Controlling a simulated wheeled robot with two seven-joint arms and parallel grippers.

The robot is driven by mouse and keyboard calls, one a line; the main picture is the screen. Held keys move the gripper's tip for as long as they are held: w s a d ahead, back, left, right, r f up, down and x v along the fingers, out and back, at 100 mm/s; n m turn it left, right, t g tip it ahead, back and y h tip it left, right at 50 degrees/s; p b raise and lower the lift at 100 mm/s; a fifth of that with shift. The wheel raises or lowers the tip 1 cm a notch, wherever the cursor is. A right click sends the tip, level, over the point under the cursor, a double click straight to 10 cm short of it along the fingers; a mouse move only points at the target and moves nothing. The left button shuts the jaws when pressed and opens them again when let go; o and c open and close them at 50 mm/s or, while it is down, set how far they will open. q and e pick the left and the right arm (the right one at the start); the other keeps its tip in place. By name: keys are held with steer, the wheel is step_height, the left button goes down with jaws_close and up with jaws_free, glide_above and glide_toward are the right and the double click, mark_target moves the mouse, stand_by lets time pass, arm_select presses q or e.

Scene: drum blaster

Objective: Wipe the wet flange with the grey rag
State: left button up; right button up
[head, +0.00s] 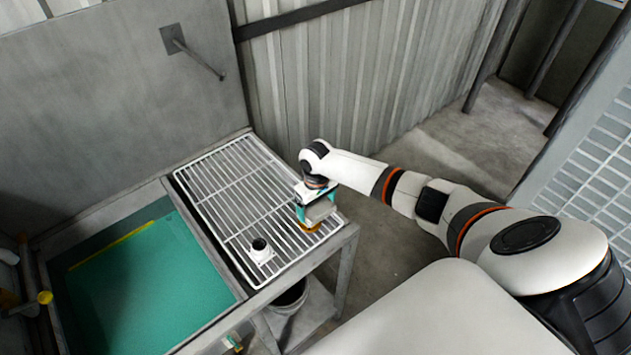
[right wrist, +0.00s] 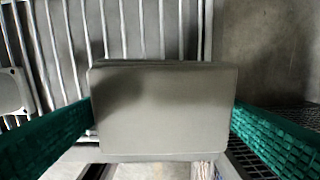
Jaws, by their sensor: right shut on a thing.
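My right gripper (head: 318,212) is shut on a grey block-shaped thing, which I take to be the folded grey rag (head: 322,210). In the right wrist view the rag (right wrist: 165,110) fills the space between the green fingers. The gripper is over the right front part of the wire rack. The flange (head: 261,251), a white square plate with a dark round opening, sits on the rack to the left of the gripper, apart from the rag. A rounded grey plate at the left edge of the wrist view looks like the flange (right wrist: 12,92). I cannot make out wetness. My left gripper is not in view.
The white wire rack (head: 215,185) lies on a grey bench. A basin with a green surface (head: 150,290) is to its left. A small orange-yellow thing (head: 311,228) shows under the gripper. A dark bucket (head: 290,297) stands below the bench. The rack's middle is clear.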

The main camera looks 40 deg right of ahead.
step_height(320, 180, up, 2)
steer(key=shift+r+p, duration=0.15)
steer(key=shift+p, duration=1.1)
steer(key=shift+r, duration=1.85)
steer(key=s+a+r+b, duration=0.3)
steer(key=a+r+b, duration=0.1)
steer(key=a+b, duration=0.6)
steer(key=s+a+r+b, duration=0.2)
steer(key=s+a+b, duration=0.2)
steer(key=s, duration=0.7)
steer(key=shift+s+a+m+b, duration=0.3)
steer(key=shift+s+a+b, duration=0.1)
steer(key=shift+a, duration=0.45)
steer(key=shift+w+f, duration=0.1)
